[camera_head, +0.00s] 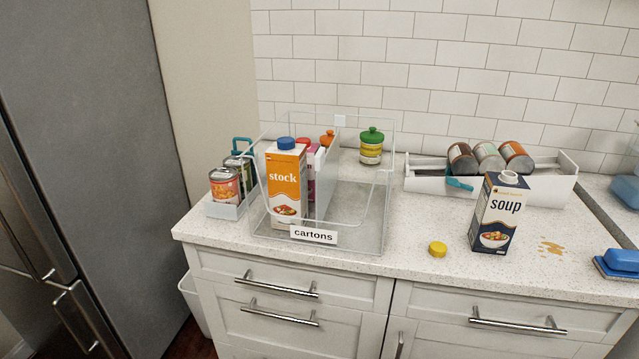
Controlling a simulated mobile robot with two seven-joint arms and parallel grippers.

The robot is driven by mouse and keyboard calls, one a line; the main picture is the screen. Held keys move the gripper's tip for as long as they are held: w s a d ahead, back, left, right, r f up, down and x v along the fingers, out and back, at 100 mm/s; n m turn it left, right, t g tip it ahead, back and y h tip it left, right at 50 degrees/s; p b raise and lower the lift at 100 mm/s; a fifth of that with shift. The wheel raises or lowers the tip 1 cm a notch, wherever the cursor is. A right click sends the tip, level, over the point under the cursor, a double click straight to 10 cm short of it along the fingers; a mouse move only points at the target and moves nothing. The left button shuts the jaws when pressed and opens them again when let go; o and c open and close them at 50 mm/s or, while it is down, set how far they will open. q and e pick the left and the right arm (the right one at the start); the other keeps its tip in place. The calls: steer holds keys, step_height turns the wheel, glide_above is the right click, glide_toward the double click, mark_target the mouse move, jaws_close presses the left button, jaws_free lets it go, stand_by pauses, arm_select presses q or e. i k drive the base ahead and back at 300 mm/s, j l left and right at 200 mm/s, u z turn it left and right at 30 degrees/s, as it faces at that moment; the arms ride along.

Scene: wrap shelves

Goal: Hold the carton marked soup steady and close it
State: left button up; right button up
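The soup carton (497,213) is dark navy with a cream upper part. It stands upright on the right half of the counter. Its white spout at the top shows no cap. A yellow cap (437,249) lies on the counter to the left of the carton, near the front edge. Neither of my grippers shows in the head view.
A clear bin labelled cartons (313,235) holds an orange stock carton (286,183) with a blue cap. A can rack (545,188) stands behind the soup. A brown spill (551,249) lies right of it, near a blue sponge (622,260). Counter around the cap is clear.

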mark_target(502, 201)
steer(key=k+l+u, duration=0.25)
steer(key=l+u, duration=0.3)
steer(key=k+l+u, duration=0.25)
steer(key=k+l, duration=0.3)
steer(key=k+l+u, duration=0.15)
steer(key=k+l, duration=1.25)
